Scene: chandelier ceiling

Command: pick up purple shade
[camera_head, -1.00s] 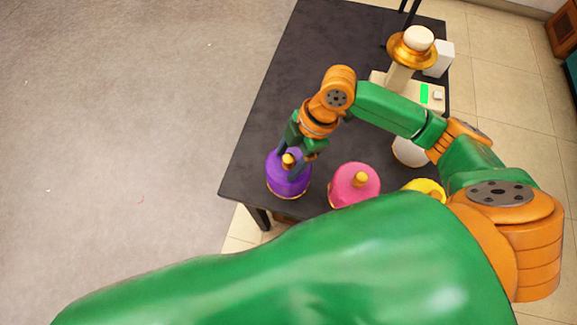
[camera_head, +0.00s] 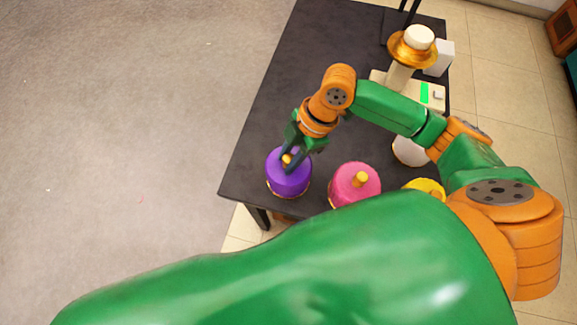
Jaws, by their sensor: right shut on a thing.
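The purple shade (camera_head: 288,178) stands near the front left edge of the dark table, with a gold knob on top and a gold rim at its base. My right gripper (camera_head: 290,162) comes down over it from above and is shut on the gold knob of the shade. The shade appears upright; I cannot tell whether its base touches the table. My left gripper is not in view.
A pink shade (camera_head: 354,185) stands to the right, then a yellow shade (camera_head: 426,187), partly hidden by my arm. A white shade (camera_head: 408,152) and a gold-and-white lamp-like fixture (camera_head: 412,46) stand farther back. The dark table (camera_head: 290,85) is clear at its left and back.

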